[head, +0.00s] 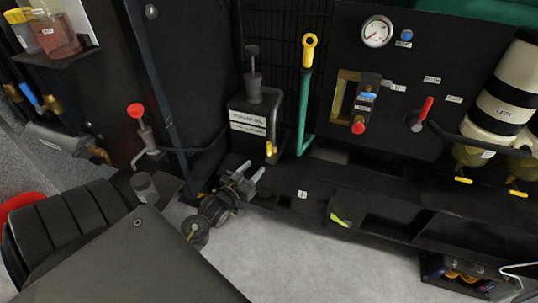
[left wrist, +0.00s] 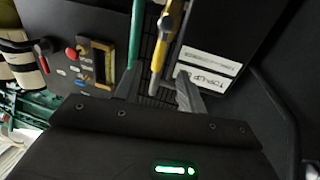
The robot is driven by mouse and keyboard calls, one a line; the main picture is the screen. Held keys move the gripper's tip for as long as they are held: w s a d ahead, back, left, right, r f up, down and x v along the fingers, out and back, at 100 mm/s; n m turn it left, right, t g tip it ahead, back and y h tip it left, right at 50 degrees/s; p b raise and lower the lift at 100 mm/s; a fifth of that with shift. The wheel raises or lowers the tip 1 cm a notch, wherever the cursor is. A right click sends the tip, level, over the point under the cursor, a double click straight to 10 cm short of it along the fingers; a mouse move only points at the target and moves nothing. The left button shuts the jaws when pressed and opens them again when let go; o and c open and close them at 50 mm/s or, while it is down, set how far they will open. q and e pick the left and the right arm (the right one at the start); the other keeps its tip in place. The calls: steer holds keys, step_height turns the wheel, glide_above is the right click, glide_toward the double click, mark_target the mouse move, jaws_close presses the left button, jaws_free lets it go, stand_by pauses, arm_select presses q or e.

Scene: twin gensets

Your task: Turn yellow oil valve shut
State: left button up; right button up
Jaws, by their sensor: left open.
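A small yellow valve lever (head: 269,149) hangs upright at the right front of the black top-up tank (head: 247,108), below a grey pipe. My left gripper (head: 252,174) is just below and left of the lever, with its fingers pointing toward it. The gripper is open. In the left wrist view the yellow lever (left wrist: 158,54) appears between the two fingertips (left wrist: 158,80) of the left gripper, a little beyond them. I see no clear contact. My right gripper is in neither view.
A green pipe with a yellow ring handle (head: 309,48) rises close right of the valve. A panel has a gauge (head: 377,32) and a red lever (head: 425,110). Other yellow levers (head: 463,180) sit under the white cylinders. A red-knobbed lever (head: 136,111) stands left. The front floor is clear.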

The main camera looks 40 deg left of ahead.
mark_target(267, 152)
arm_select(q)
steer(key=w, duration=0.3)
steer(key=w+a, duration=0.1)
steer(key=w, duration=0.6)
steer(key=shift+a+r+b, duration=0.2)
steer(key=shift+a+b, duration=0.05)
steer(key=shift+b, duration=0.15)
steer(key=shift+w, duration=0.4)
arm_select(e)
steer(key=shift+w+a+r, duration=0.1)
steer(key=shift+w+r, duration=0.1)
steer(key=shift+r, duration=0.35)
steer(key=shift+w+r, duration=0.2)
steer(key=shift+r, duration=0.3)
arm_select(q)
jaws_close()
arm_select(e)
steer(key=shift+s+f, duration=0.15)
